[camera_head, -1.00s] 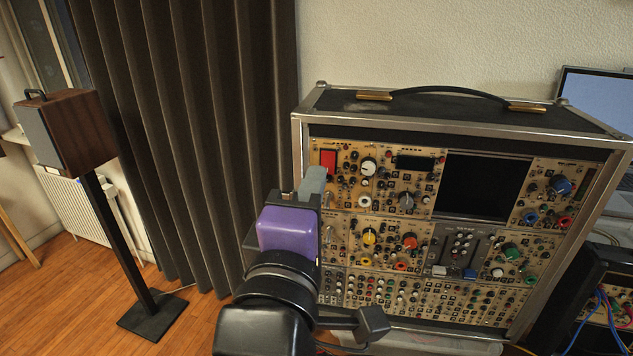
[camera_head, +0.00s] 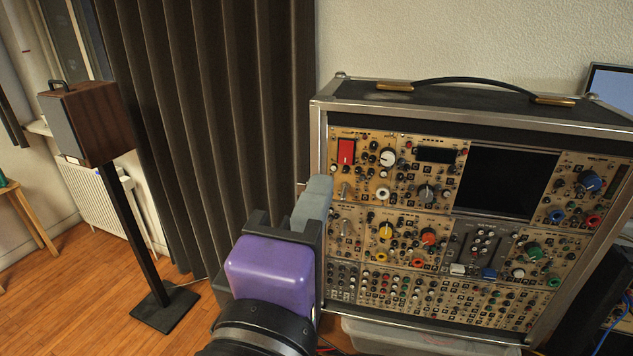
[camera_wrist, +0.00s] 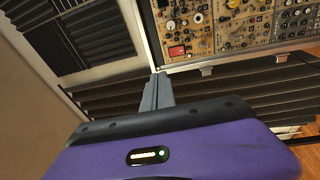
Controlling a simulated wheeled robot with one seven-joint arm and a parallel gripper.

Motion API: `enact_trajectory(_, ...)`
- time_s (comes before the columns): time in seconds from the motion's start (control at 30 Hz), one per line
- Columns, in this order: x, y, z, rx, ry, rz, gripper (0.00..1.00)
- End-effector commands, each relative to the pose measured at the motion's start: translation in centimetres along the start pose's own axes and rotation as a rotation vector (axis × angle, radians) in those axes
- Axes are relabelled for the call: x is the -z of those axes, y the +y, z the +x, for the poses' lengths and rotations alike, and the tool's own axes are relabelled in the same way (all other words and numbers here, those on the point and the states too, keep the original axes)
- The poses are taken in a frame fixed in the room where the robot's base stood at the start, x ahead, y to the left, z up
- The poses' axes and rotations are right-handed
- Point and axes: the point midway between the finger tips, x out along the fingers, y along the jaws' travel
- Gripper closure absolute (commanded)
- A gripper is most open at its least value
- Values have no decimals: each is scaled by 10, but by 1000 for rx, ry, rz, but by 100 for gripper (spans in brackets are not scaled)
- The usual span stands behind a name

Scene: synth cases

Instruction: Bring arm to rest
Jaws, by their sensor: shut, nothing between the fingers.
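My gripper (camera_head: 318,184) is shut and empty, with its grey fingers together. It has a purple body and shows in the lower middle of the head view, in front of the left edge of the synth case (camera_head: 355,215). In the wrist view the closed fingers (camera_wrist: 157,82) point up the picture, close to the corner of the case (camera_wrist: 195,62) in the image. I cannot tell whether they touch it. The red switch (camera_head: 346,151) shows on the case's upper left panel, and in the wrist view (camera_wrist: 177,51).
A dark curtain (camera_head: 200,120) hangs left of the case. A wooden speaker (camera_head: 100,122) on a black stand (camera_head: 133,235) stands at the left. A clear plastic box (camera_head: 400,338) lies below the case. A laptop screen (camera_head: 612,88) is at the right. Wooden floor shows at the lower left.

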Motion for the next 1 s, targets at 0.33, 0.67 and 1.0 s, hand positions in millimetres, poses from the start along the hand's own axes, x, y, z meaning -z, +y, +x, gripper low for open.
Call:
enact_trajectory(0.33,52,50,-22,-186,276,422,100)
enact_trajectory(0.67,77,35,-55,-263,649,669,100)
enact_trajectory(1.0,38,-61,-80,-47,905,866,100)
